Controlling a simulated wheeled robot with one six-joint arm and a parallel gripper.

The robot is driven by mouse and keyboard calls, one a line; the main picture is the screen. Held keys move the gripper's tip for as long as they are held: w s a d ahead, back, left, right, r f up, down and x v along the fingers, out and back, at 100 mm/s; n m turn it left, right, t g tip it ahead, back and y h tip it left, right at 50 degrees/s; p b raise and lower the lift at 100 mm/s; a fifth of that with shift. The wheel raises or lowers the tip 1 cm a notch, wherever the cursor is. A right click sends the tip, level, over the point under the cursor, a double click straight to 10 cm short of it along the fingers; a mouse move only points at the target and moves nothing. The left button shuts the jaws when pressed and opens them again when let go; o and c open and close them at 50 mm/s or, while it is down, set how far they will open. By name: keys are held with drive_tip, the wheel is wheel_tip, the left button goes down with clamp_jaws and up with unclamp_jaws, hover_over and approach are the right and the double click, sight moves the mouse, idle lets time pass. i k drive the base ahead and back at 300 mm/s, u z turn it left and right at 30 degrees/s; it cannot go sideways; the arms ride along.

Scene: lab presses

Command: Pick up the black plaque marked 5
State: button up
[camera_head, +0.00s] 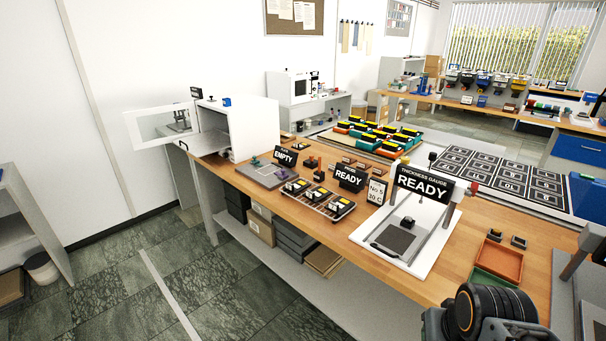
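I cannot read a 5 on any black plaque from here. Several small dark blocks with white and yellow tops lie on a slatted rack (318,202) on the bench. Two more small dark pieces, a left one (494,235) and a right one (519,242), lie near the red tray. A black board (492,172) with white-outlined cells lies at the right; its marks are too small to read surely. A white card (377,191) reads "No 5" and "30 C". Part of my arm shows at the bottom right, but my gripper's fingertips are not visible.
A thickness gauge (423,224) on a white base carries a "READY" sign. A red tray (498,262) and a green tray (494,284) are to its right. A white cabinet (250,125) with an open door stands at the bench's left end. The floor in front is clear.

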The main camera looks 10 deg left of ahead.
sight(298, 186)
drive_tip(key=u, duration=0.25)
drive_tip(key=i, duration=0.95)
drive_tip(key=u, duration=1.45)
drive_tip(key=i, duration=0.95)
drive_tip(key=u, duration=0.95)
